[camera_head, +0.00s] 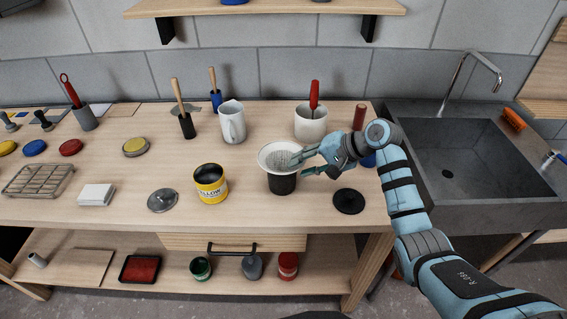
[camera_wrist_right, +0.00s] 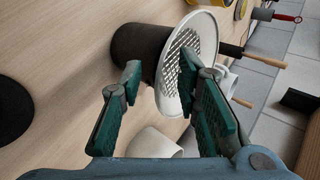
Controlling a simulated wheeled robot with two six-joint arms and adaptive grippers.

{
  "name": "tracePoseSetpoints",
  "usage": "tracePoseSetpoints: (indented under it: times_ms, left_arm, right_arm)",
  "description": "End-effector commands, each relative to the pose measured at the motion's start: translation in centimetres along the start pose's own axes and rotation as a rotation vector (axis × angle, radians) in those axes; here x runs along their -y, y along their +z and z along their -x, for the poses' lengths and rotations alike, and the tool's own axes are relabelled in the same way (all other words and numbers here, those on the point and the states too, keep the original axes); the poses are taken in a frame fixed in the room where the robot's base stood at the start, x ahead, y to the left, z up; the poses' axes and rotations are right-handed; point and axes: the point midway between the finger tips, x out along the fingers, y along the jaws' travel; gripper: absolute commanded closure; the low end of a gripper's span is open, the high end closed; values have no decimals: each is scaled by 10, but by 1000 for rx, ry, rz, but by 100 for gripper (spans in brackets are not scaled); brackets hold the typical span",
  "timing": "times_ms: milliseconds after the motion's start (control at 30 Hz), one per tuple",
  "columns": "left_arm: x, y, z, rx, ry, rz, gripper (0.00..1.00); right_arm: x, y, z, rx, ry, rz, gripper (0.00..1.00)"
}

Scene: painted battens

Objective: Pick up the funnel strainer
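The funnel strainer (camera_head: 268,151) is white with a wide round rim and a mesh inside. It sits in the mouth of a dark cylindrical pot (camera_head: 282,184) on the workbench. In the right wrist view the strainer (camera_wrist_right: 204,27) shows its mesh, and the dark pot (camera_wrist_right: 137,47) is beside it. My right gripper (camera_head: 304,163) is open at the strainer's right side, one finger over the bowl and the other lower, outside the rim. In the right wrist view the near rim lies between the fingertips (camera_wrist_right: 160,78); I cannot tell whether they touch it. My left gripper is out of view.
A yellow paint tin (camera_head: 211,189) stands left of the pot, and a black disc (camera_head: 348,202) lies to its right. A white pot with a red-handled tool (camera_head: 311,128) and a white jug (camera_head: 232,125) stand behind. The sink (camera_head: 470,165) is at right.

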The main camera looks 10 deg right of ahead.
Motion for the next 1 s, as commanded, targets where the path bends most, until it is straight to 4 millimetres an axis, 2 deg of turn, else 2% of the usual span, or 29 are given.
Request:
tracePoseSetpoints:
  times_ms: [100,233,400,433,567,800,1000]
  left_arm:
    - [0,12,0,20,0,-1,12]
    - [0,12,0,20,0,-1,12]
    - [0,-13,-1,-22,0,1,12]
    - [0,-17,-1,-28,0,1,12]
    - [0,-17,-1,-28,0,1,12]
    - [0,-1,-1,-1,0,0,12]
    - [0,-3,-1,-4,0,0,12]
  right_arm:
    - [0,-3,-9,2,3,-3,70]
    - [0,-4,-10,3,3,-4,70]
    - [0,-4,-10,3,3,-4,97]
    - [0,-4,-10,3,3,-4,100]
    - [0,-4,-10,3,3,-5,100]
    - [0,-4,-10,4,4,-5,100]
    - [0,-4,-9,4,5,-6,100]
